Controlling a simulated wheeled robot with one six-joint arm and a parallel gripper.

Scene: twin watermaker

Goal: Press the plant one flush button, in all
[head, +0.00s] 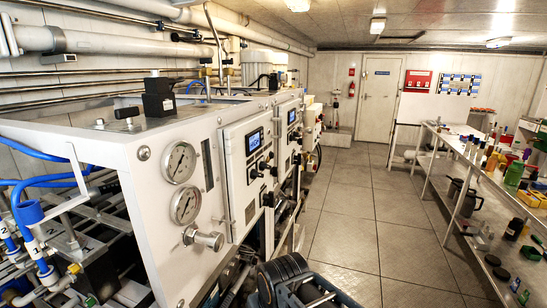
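The nearer white control panel (243,180), with a lit blue display (254,141), is on the side of the white machine left of centre. Dark knobs or buttons (263,166) sit below the display. Their labels are too small to read, so I cannot tell which one is the flush button. A second, similar panel (291,135) with its own blue display is just behind it. Dark parts of my arm show at the bottom centre, in front of and below the panels. I cannot make out my gripper's fingers.
Two round gauges (181,163) and a valve knob (203,238) stick out from the machine's near face. Blue hoses (45,181) run at the left. A tiled aisle (360,215) is clear towards the door (378,100). A cluttered bench (470,150) lines the right.

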